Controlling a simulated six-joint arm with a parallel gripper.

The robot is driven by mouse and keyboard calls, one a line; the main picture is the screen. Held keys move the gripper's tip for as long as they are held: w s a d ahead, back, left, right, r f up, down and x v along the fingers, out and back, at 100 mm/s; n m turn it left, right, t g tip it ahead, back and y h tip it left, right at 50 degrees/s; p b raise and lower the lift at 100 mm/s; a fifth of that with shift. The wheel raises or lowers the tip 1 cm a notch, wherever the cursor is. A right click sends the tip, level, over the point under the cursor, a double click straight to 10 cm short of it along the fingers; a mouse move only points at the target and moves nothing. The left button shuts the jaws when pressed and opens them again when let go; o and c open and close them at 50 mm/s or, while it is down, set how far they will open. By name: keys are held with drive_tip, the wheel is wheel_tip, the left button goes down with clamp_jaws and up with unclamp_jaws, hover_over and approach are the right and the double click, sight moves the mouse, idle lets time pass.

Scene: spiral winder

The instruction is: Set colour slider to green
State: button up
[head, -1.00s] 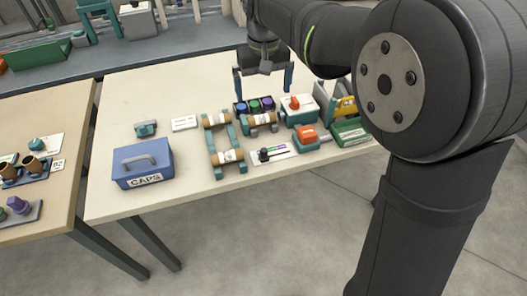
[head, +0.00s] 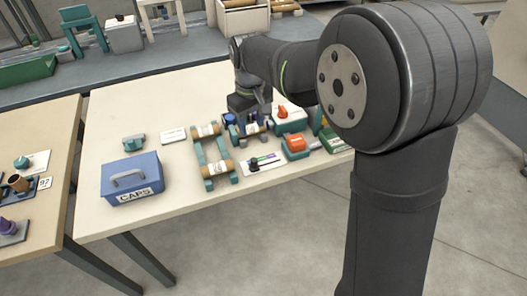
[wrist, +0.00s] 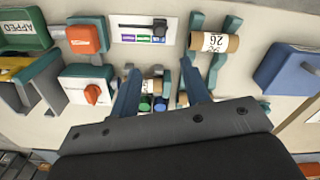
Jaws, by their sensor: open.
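The colour slider is a white plate (head: 275,160) near the table's front edge, with a black knob (head: 254,163) at its left end. In the wrist view the plate (wrist: 143,18) is upside down. The knob (wrist: 160,23) sits at the right end there, beside a row of small purple, green (wrist: 142,38) and blue patches. My gripper (head: 248,124) is open behind the slider, low over a small cardboard roll and coloured caps. In the wrist view its fingers (wrist: 164,84) straddle part of this roll (wrist: 152,84), without visible grip. The slider is apart from the fingers.
A teal frame with two cardboard rolls (head: 219,167) stands left of the slider. An orange-topped device (head: 296,143) stands right, with a white box with an orange knob (head: 288,116) behind. A blue CAPS box (head: 132,180) is farther left.

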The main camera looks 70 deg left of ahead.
sight(254, 159)
wheel_tip(254, 159, down, 16)
drive_tip(key=shift+r, duration=0.25)
drive_tip(key=shift+w, duration=0.1)
clamp_jaws()
